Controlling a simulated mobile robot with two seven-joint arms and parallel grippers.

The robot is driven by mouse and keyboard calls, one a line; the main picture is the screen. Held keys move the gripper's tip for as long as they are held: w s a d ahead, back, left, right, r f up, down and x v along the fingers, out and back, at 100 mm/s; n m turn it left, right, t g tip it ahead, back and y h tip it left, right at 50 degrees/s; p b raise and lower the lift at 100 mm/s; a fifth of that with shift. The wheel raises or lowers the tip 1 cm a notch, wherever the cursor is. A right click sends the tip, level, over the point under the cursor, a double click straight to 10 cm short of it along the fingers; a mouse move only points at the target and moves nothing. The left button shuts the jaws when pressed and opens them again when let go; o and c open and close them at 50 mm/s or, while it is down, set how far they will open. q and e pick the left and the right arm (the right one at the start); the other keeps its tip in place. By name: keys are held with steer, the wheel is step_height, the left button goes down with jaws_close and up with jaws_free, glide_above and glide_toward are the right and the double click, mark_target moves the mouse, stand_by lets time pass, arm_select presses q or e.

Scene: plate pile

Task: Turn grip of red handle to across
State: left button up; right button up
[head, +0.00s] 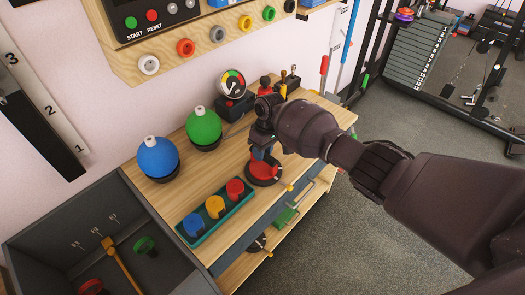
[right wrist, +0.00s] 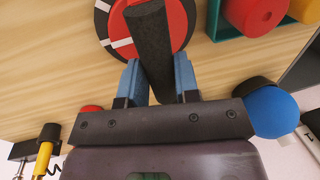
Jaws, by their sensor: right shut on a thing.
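The red handle (head: 263,173) is a round red dial on a dark base near the workbench's right front edge. In the right wrist view its red face (right wrist: 180,21) shows with white marks at its left side, and its dark bar-shaped grip (right wrist: 150,30) stands up from the middle, running roughly up and down in the picture. My right gripper (head: 264,153) reaches down over it. In the right wrist view the blue fingers of my right gripper (right wrist: 156,75) are shut on the grip, one on each side. In the head view the gripper hides most of the grip. My left gripper is not in view.
A teal tray (head: 198,238) with blue, yellow and red knobs lies just left of the handle. Blue (head: 157,156) and green (head: 203,126) balls, a gauge (head: 231,83) and small levers (head: 292,76) stand behind. An open grey crate (head: 40,235) is at front left.

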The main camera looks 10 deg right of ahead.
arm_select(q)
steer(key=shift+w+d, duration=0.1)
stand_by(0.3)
arm_select(e)
steer(key=o, duration=0.9)
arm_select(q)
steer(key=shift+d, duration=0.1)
arm_select(e)
steer(key=shift+r, duration=0.3)
arm_select(q)
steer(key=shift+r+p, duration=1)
steer(key=shift+p, duration=0.25)
arm_select(e)
steer(key=shift+w+d+r, duration=0.2)
steer(key=shift+d+r, duration=0.1)
steer(key=shift+r, duration=1.35)
steer(key=shift+w+d+r, duration=0.2)
steer(key=shift+d+r, duration=0.1)
steer(key=shift+r, duration=1.4)
steer(key=shift+w+d+r, duration=0.2)
steer(key=shift+d+r, duration=0.1)
steer(key=shift+r, duration=1.35)
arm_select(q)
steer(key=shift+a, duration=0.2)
